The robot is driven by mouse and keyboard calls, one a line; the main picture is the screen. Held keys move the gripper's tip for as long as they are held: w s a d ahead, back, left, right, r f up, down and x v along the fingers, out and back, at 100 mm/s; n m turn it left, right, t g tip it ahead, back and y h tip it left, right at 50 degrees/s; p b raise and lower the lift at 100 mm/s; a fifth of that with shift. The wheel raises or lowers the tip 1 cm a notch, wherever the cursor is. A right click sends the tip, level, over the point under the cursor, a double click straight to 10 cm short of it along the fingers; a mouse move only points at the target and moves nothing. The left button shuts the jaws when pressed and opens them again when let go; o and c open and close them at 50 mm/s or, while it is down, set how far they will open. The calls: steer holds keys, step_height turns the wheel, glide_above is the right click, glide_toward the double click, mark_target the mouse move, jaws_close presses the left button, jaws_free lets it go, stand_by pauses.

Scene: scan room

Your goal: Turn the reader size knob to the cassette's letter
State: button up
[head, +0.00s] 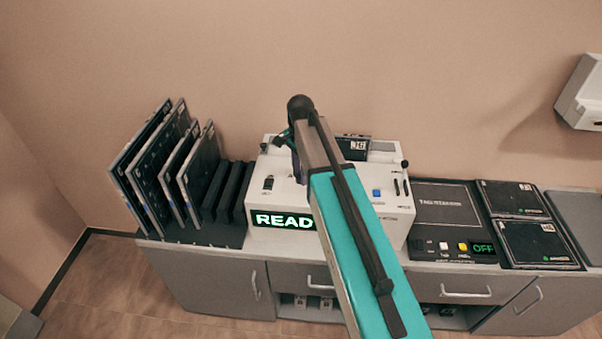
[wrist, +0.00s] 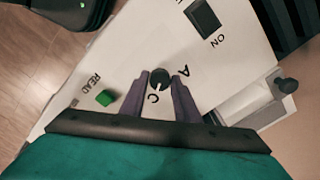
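The size knob (wrist: 159,77) is a small round black knob on the white reader panel, with letters A and C visible beside it. A light mark on its edge seems to face C. My gripper (wrist: 160,76) has its two purple fingers on either side of the knob; whether they press on it is unclear. In the head view my arm covers the knob and most of the gripper. The white reader (head: 395,228) shows a lit green READ display (head: 284,219). A dark cassette (head: 353,147) with a pale label stands at its top; its letter is too small to read.
A green button (wrist: 104,98) marked READ and a black switch (wrist: 204,18) marked ON are near the fingers. A black rack (head: 215,232) with several upright cassettes stands left of the reader. Flat cassettes (head: 535,243) and a panel reading OFF (head: 450,249) lie to the right.

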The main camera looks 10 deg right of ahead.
steer(key=c, duration=0.5)
steer(key=shift+c, duration=0.2)
steer(key=shift+n, duration=0.4)
steer(key=n+b, duration=0.1)
steer(key=n, duration=0.3)
steer(key=shift+n+b, duration=0.3)
steer(key=shift+n, duration=0.1)
steer(key=n+b, duration=0.1)
steer(key=n, duration=1.1)
steer(key=shift+b, duration=0.35)
steer(key=n, duration=0.6)
steer(key=shift+n, duration=0.3)
steer(key=o, duration=1.1)
steer(key=shift+c, duration=0.2)
